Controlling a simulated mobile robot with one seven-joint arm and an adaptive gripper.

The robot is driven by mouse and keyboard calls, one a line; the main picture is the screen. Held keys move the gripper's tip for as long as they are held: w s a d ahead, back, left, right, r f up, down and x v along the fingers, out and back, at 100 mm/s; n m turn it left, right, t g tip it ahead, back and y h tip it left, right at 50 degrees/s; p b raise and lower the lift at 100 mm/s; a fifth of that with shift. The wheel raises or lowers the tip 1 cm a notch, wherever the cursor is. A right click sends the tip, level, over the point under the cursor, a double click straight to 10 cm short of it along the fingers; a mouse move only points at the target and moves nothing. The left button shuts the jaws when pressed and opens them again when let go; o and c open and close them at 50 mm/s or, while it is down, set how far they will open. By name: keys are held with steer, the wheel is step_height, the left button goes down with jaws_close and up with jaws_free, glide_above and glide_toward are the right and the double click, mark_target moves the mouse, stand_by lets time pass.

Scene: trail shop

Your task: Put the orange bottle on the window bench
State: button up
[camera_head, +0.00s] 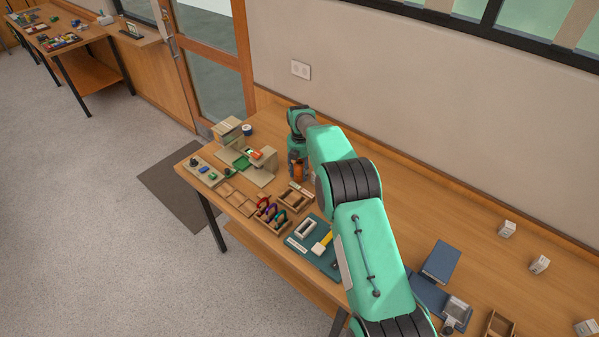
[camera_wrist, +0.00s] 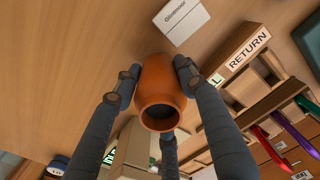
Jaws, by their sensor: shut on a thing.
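The orange bottle (camera_wrist: 153,78) is between the fingers of my gripper (camera_wrist: 157,80) in the wrist view, its open dark mouth facing the camera. My gripper is shut on it, with a dark finger against each side and a third finger below. In the head view the bottle (camera_head: 298,172) shows as a small orange patch under my gripper (camera_head: 297,160), at the back of the near wooden table (camera_head: 400,200). I cannot tell whether the bottle touches the tabletop. Which surface is the window bench is not clear; a window is above the near table and others are farther left.
A tray labelled RETURN (camera_wrist: 249,50) and a white box (camera_wrist: 181,18) are close to the bottle. Coloured tools (camera_head: 270,212), a teal mat (camera_head: 313,243) and blue books (camera_head: 438,270) lie on the near table. A far table (camera_head: 85,50) stands past the door (camera_head: 212,60); open floor lies left.

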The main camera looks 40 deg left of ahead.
mark_target(300, 162)
steer(key=shift+r, duration=0.15)
step_height(300, 162, up, 10)
steer(key=shift+f, duration=0.1)
stand_by(0.5)
stand_by(0.7)
steer(key=w+d+m+b, duration=0.1)
steer(key=w+d+m, duration=0.45)
steer(key=d, duration=0.75)
steer(key=w+d+f+m+b, duration=0.1)
steer(key=w+d+m, duration=0.45)
steer(key=d, duration=0.75)
steer(key=w+d+m+b, duration=0.1)
steer(key=w+d+m, duration=0.45)
steer(key=d, duration=0.85)
steer(key=s+d+m, duration=0.3)
steer(key=d+m, duration=0.2)
steer(key=d, duration=0.8)
steer(key=s+d+f+m+b, duration=0.1)
steer(key=s+d+m, duration=0.3)
steer(key=d, duration=0.9)
steer(key=s+d+f+m+b, duration=0.1)
steer(key=s+d+m, duration=0.3)
steer(key=d+m, duration=0.4)
steer(key=d, duration=0.5)
steer(key=shift+d, duration=0.25)
